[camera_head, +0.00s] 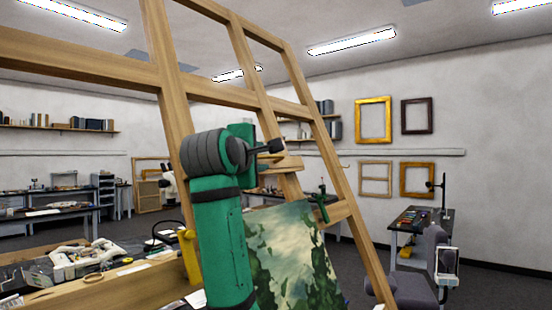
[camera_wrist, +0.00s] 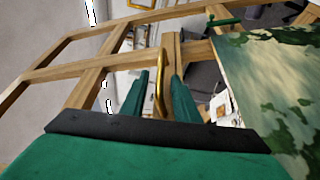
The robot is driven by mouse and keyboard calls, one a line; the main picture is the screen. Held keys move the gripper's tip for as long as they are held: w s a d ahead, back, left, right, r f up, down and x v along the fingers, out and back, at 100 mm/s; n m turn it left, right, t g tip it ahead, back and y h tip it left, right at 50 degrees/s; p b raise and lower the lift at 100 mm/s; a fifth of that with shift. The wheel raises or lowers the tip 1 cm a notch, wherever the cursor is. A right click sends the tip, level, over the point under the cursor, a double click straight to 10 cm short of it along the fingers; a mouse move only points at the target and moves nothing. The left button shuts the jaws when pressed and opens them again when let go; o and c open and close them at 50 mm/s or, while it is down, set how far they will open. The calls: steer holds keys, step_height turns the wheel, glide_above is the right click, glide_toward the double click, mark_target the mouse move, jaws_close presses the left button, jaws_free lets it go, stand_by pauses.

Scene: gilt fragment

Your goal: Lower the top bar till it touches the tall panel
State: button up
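The tall panel (camera_head: 295,255) is a painted landscape in cream and green, leaning on a wooden easel. In the wrist view the panel (camera_wrist: 275,75) fills the right side. A short wooden bar (camera_head: 284,163), apparently the top bar, is on the easel above the panel, with a visible gap between. In the wrist view a wooden bar (camera_wrist: 173,50) and a curved brass handle (camera_wrist: 160,80) lie just ahead of and between my fingers. My gripper (camera_wrist: 161,85) looks open, its two green fingers apart on either side of the handle.
The large easel frame (camera_head: 262,102) rises across the view. A green clamp lever (camera_head: 320,208) sits on its lower crossbar. A cluttered bench (camera_head: 110,290) is at left, and a grey chair (camera_head: 415,285) and small worktable (camera_head: 420,218) are at right. Picture frames hang on the far wall.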

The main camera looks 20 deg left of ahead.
mark_target(269, 157)
steer(key=shift+w+d, duration=0.1)
steer(key=shift+w, duration=0.9)
steer(key=shift+w+d, duration=0.45)
steer(key=shift+d, duration=0.1)
